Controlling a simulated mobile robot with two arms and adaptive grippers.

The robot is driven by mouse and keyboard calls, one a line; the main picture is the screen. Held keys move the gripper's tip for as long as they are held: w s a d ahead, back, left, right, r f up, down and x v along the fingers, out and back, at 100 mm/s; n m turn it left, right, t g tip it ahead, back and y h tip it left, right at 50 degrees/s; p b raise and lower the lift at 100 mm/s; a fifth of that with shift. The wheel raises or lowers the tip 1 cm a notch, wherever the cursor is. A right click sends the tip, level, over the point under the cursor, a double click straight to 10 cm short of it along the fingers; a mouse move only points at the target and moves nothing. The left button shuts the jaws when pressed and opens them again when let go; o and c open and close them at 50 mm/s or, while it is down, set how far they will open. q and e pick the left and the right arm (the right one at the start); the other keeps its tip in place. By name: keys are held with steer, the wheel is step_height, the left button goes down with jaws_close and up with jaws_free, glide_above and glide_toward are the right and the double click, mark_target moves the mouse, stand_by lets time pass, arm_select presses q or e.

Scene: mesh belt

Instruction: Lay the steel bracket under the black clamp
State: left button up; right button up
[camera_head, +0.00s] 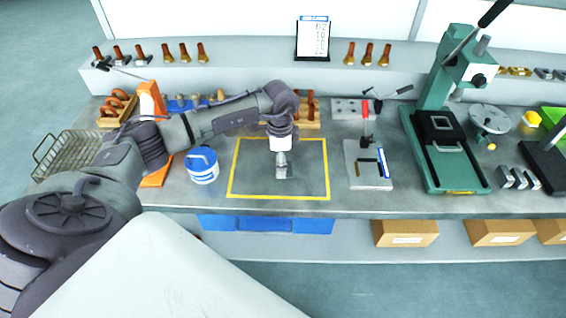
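My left gripper (282,168) points down over the yellow-outlined square on the bench. Its fingers are small and grey, and I cannot tell whether they are open or hold anything. A clamp with a red handle and dark metal parts (366,133) stands on a pale plate (354,174) to the right of the square, apart from my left gripper. Several angled steel brackets (518,179) lie at the right, beside the green press. I cannot make out a separate bracket at the gripper. My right gripper is not in view.
A blue and white tub (202,166) stands left of the square, close to my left arm. A wire basket (62,156) is at the far left. A tall green press (446,160) stands right of the clamp plate. The yellow-outlined area (250,185) is otherwise clear.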

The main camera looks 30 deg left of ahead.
arm_select(q)
steer(key=shift+f, duration=0.75)
steer(key=c, duration=1.2)
steer(key=shift+c, duration=0.7)
steer(key=shift+r, duration=0.15)
